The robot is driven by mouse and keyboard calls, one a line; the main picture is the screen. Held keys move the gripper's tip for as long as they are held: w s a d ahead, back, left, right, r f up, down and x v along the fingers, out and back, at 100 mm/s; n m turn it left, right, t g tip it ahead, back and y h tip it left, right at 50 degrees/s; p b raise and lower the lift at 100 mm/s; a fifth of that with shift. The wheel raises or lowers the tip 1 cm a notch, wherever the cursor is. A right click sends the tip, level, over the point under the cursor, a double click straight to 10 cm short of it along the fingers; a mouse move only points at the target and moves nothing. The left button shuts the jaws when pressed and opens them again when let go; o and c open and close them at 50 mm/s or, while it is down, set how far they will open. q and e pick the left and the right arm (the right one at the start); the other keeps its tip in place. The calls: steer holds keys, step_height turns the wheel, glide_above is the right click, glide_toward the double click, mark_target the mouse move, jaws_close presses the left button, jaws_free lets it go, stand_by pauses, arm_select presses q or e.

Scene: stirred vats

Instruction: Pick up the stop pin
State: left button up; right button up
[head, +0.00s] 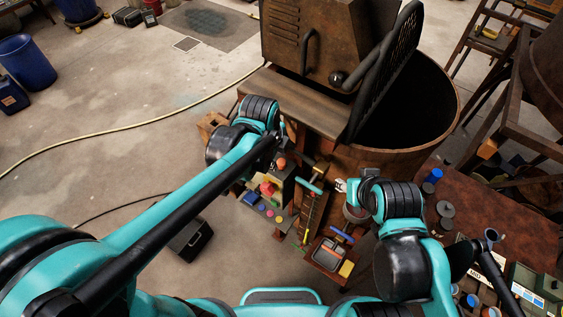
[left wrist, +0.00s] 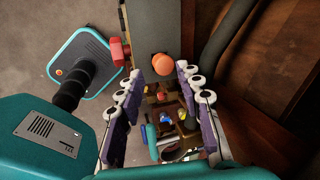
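An orange round-headed piece, which may be the stop pin (left wrist: 162,64), stands at the end of a grey surface in the left wrist view. It also shows in the head view (head: 281,162), just below my left wrist. My left gripper (left wrist: 160,98) is open, its two padded fingers wide apart with nothing between their pads. The orange head lies beyond the fingertips, near the middle of the gap, and does not appear to be touched.
A large rusty vat (head: 405,155) stands just behind the small workbench. A red piece (head: 267,188), a T-handled tool (head: 310,185) and several coloured parts crowd the space near the orange head. A brown table (head: 480,210) with jars is at the right. Open floor lies left.

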mark_target(281, 162)
arm_select(q)
steer(key=x, duration=0.4)
steer(key=shift+w+d, duration=0.25)
steer(key=shift+d, duration=0.05)
steer(key=shift+s, duration=0.1)
steer(key=c, duration=0.7)
steer(key=shift+c, duration=0.2)
